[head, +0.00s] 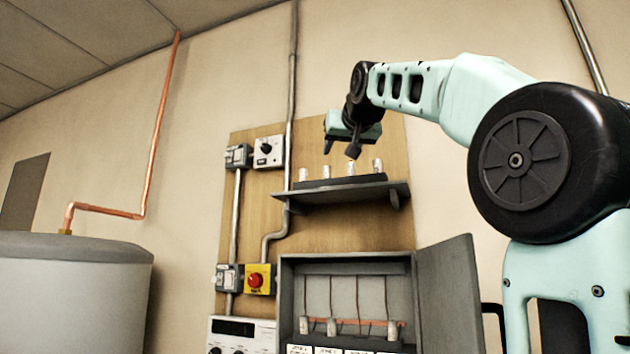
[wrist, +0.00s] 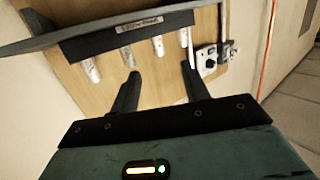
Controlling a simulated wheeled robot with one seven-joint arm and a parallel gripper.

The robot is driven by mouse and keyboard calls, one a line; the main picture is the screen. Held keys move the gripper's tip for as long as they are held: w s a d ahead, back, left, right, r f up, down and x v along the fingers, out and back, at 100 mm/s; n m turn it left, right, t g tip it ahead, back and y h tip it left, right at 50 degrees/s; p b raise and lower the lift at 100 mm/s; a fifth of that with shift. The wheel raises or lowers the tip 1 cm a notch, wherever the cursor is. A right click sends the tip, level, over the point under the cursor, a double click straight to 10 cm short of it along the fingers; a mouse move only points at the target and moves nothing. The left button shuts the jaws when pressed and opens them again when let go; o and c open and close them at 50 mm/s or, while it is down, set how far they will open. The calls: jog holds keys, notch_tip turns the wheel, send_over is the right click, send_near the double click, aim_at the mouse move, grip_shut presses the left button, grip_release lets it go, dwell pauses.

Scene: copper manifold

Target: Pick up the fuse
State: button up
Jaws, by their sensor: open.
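Several whitish cylindrical fuses stand in a row in a dark holder (head: 340,182) on a wall shelf. In the head view one stands at the left end (head: 303,174) and one at the right end (head: 378,166). My gripper (head: 341,153) is open above the row, near its middle. In the wrist view the shelf scene is upside down, and my gripper's fingers (wrist: 160,70) are apart with nothing between them. The fuses there, such as a middle one (wrist: 158,46), lie beyond the fingertips. I cannot tell which fuse is meant.
The grey shelf (head: 345,195) juts from a wooden board. A yellow switch with a red button (head: 257,280) sits left. Pipes climb the wall.

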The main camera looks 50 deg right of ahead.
aim_at(328, 172)
jog(key=p+x, duration=0.3)
jog(key=x, duration=0.7)
jog(key=p+x, duration=0.2)
jog(key=x, duration=0.1)
jog(key=p+x, duration=0.1)
jog(key=shift+w+d+r+p, duration=0.1)
jog(key=shift+d+r+p, duration=0.15)
jog(key=shift+d+p, duration=0.15)
jog(key=shift+w+d+f, duration=0.15)
jog(key=shift+w+d, duration=0.05)
jog(key=shift+w, duration=0.15)
grip_shut()
